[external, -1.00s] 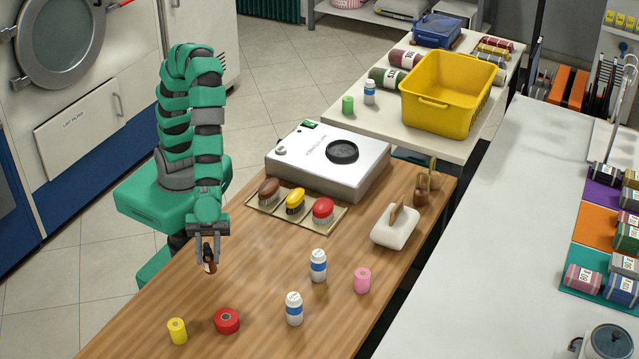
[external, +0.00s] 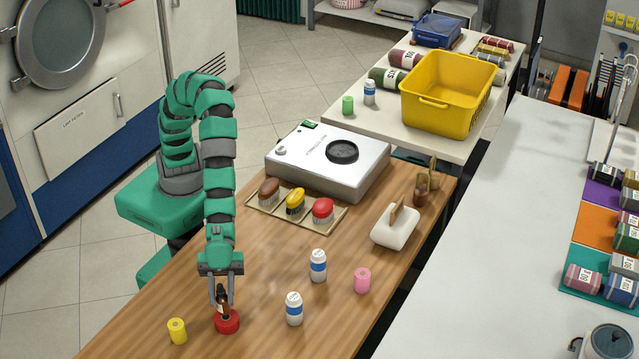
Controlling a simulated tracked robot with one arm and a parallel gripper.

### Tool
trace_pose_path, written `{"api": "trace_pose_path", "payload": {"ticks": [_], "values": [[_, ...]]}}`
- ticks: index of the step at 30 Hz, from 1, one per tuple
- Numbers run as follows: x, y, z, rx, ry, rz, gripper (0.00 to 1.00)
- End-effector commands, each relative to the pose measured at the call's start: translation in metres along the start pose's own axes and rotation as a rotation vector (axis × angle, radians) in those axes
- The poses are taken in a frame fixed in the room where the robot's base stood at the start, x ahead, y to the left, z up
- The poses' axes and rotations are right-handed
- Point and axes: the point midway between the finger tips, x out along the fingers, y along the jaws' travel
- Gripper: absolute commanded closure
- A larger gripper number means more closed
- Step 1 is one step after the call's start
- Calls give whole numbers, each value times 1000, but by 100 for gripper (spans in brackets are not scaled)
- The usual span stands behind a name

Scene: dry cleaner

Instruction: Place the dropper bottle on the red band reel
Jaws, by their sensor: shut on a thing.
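The dropper bottle (external: 222,302) is small and dark brown and upright between the fingers of my gripper (external: 222,299). My gripper points down and is shut on it. The red band reel (external: 228,322) lies flat on the wooden table, directly below the bottle in the picture. The bottle's lower end overlaps the top of the reel; I cannot tell whether they touch. The fingers hide part of the bottle.
A yellow reel (external: 177,331) stands left of the red one. Two white-and-blue bottles (external: 294,309) (external: 318,266) and a pink reel (external: 362,280) stand to the right. A brush tray (external: 335,220) and a white machine (external: 375,178) are behind.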

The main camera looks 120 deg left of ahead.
Motion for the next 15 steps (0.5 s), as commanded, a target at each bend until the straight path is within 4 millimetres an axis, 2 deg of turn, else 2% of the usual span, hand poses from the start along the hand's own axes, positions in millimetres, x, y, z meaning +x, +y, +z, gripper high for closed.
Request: {"api": "trace_pose_path", "payload": {"ticks": [1,4,15], "values": [[4,0,10,0,-4,0,94],[8,-1,22,0,-5,-1,94],[9,-1,23,0,0,-1,94]]}}
